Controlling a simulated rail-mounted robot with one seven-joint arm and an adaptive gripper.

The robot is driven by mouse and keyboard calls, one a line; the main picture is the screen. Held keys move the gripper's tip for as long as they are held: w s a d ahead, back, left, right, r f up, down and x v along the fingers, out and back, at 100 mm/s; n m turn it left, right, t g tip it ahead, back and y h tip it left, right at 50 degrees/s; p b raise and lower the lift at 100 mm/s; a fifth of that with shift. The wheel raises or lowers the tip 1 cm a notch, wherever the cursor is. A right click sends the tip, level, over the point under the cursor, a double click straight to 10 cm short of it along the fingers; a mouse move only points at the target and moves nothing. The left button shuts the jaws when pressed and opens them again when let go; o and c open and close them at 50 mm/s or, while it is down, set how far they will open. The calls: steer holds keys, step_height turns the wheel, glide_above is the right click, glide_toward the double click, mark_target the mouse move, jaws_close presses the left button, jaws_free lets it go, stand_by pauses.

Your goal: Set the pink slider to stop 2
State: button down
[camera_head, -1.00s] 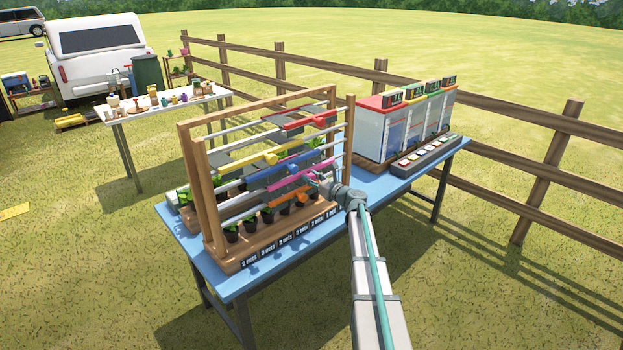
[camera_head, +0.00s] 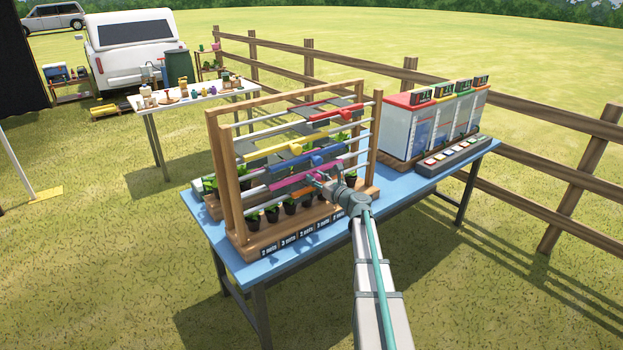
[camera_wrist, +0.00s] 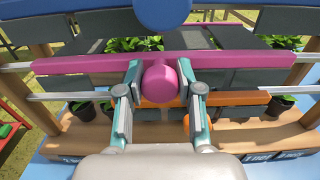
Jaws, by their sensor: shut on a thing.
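The pink slider (camera_head: 289,183) is a long bar on a lower rail of the wooden rack (camera_head: 230,190). In the wrist view, the pink bar (camera_wrist: 85,64) crosses the picture, with bare rail showing at both ends. Its round pink knob (camera_wrist: 160,84) points at me between the fingers. My gripper (camera_wrist: 160,100) is shut on this knob. In the head view my gripper (camera_head: 324,181) is at the front of the rack, near the middle of its width. The stop marks cannot be made out.
The blue slider (camera_head: 315,160) is just above the pink one; the orange slider (camera_wrist: 235,98) is just below. Yellow and red sliders sit higher. Potted plants and labels line the rack's base. White cabinets (camera_head: 400,130) stand right on the blue table (camera_head: 405,187).

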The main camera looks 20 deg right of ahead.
steer(key=shift+d, duration=0.1)
steer(key=c, duration=0.7)
jaws_free()
steer(key=shift+c, duration=0.2)
steer(key=v, duration=1.2)
